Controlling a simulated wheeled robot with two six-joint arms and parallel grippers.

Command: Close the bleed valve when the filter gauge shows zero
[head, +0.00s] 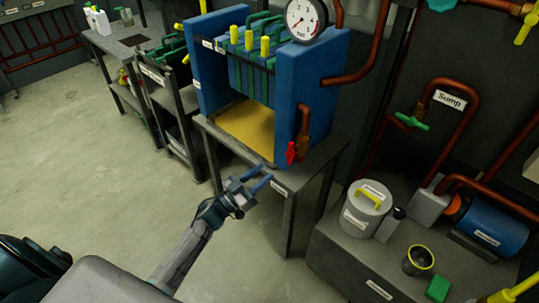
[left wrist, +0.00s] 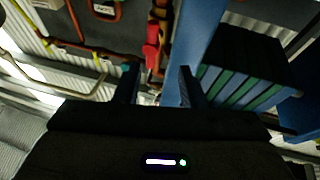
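The filter gauge (head: 305,18) is a round white dial on top of the blue filter press (head: 300,90). Its needle is too small to read surely. The bleed valve has a red handle (head: 291,153) on a brass body at the press's front right, below a short copper pipe. The handle hangs roughly upright. My left gripper (head: 262,178) is open and empty, below and left of the handle, apart from it. In the left wrist view the red handle (left wrist: 151,45) shows beyond the gap between the open fingers (left wrist: 158,82). My right gripper is not in view.
The press stands on a grey table (head: 285,182) with a yellow tray (head: 247,130) under the plates. The left floor is clear.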

